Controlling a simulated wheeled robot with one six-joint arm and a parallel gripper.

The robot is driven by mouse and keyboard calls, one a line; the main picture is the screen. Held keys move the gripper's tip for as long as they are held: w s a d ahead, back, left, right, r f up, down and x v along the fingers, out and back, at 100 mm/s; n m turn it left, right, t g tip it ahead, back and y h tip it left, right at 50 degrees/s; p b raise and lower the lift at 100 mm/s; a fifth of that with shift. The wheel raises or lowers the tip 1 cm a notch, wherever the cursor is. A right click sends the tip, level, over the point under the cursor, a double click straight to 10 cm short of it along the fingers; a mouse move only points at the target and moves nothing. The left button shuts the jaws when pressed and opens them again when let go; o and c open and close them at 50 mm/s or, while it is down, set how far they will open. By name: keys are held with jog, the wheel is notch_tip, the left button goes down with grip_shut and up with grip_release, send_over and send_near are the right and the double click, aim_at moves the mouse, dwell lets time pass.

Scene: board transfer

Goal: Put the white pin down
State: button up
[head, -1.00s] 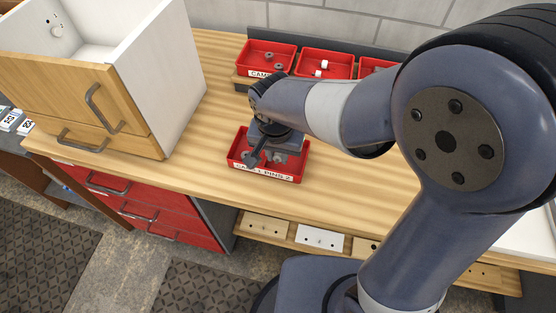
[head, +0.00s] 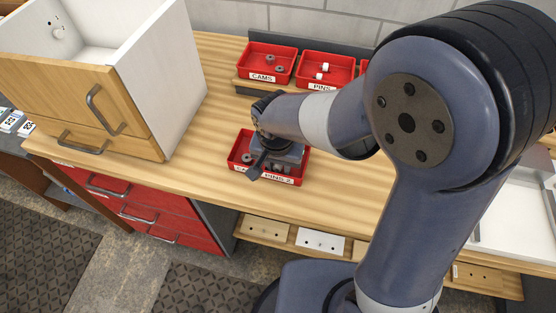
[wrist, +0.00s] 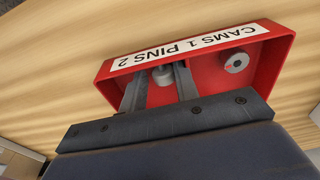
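A small pale pin (wrist: 162,75) is between the two fingers of my gripper (wrist: 160,82) in the wrist view. It is inside the red tray (wrist: 278,60) labelled "CAMS 1 PINS 2". The fingers reach down into the tray on either side of the pin, very close to it. I cannot tell whether they press on it or stand slightly apart. The pin's lower end is hard to make out. A grey ring-shaped cam (wrist: 236,62) lies in the tray to the right. In the head view my gripper (head: 272,165) is over the same tray and hides much of its inside.
Behind are a red "CAMS" bin (head: 287,77) with grey rings and a red "PINS" bin (head: 344,72) with white pins. A wooden-fronted white cabinet (head: 180,90) stands left. Bare worktop (head: 212,130) lies between cabinet and tray. A white tray (head: 520,215) is far right.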

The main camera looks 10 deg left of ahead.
aim_at(278, 168)
notch_tip(278, 168, up, 12)
jog(key=s, duration=0.1)
jog(key=shift+s, duration=0.2)
jog(key=shift+r, duration=0.1)
jog(key=f, duration=0.4)
jog(key=w+f, duration=0.1)
jog(key=f, duration=0.7)
jog(key=shift+w+f, duration=0.25)
notch_tip(278, 168, up, 3)
jog(key=shift+f, duration=0.15)
jog(key=shift+r, duration=0.55)
